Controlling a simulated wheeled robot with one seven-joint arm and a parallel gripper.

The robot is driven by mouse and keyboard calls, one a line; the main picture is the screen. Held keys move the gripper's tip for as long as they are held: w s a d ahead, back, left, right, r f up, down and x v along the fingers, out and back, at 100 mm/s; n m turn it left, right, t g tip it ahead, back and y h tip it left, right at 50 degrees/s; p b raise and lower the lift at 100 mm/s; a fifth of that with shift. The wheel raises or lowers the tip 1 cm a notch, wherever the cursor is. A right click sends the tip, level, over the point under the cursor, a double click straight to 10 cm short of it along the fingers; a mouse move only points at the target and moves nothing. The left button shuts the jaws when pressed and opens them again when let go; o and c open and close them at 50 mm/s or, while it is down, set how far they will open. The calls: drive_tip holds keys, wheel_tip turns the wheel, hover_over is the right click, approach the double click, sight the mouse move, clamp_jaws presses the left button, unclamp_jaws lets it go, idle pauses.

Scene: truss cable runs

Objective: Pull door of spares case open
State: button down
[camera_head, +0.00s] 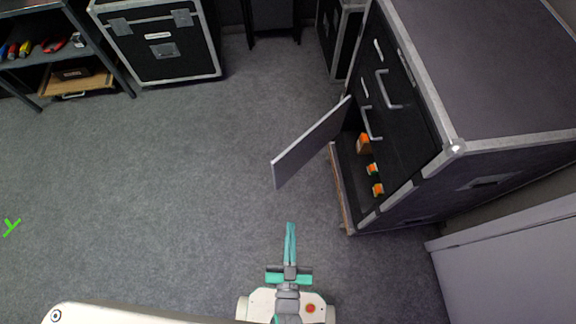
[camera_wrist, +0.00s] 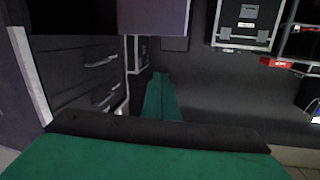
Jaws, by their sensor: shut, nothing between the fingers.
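The spares case (camera_head: 487,70) is a large dark case with pale metal edges at the right of the head view. Its grey door (camera_head: 311,143) stands swung well out from the lower front, showing a compartment with several orange items (camera_head: 372,169) inside. My gripper (camera_head: 290,228) has its green fingers shut together and empty. It is over the floor in front of the case, apart from the door in the head view. In the wrist view the shut fingers (camera_wrist: 161,98) point ahead, with the case's drawer fronts (camera_wrist: 90,75) at the left. A purple-grey panel (camera_wrist: 153,17), likely the door, hangs at the top.
Drawer handles (camera_head: 389,90) stick out above the compartment. A black case (camera_head: 160,48) and a shelf with tools (camera_head: 45,52) stand at the back left. A grey cabinet (camera_head: 515,262) is at the lower right.

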drive_tip(key=s+d+r+g+h, duration=0.1)
drive_tip(key=s+d+g, duration=0.1)
drive_tip(key=s, duration=0.1)
drive_tip(key=n+g+y, duration=0.4)
drive_tip(key=n+y, duration=0.7)
drive_tip(key=y, duration=0.3)
approach(281, 160)
drive_tip(key=x, duration=0.6)
drive_tip(key=shift+w+a+f, duration=0.1)
drive_tip(key=shift+a, duration=0.1)
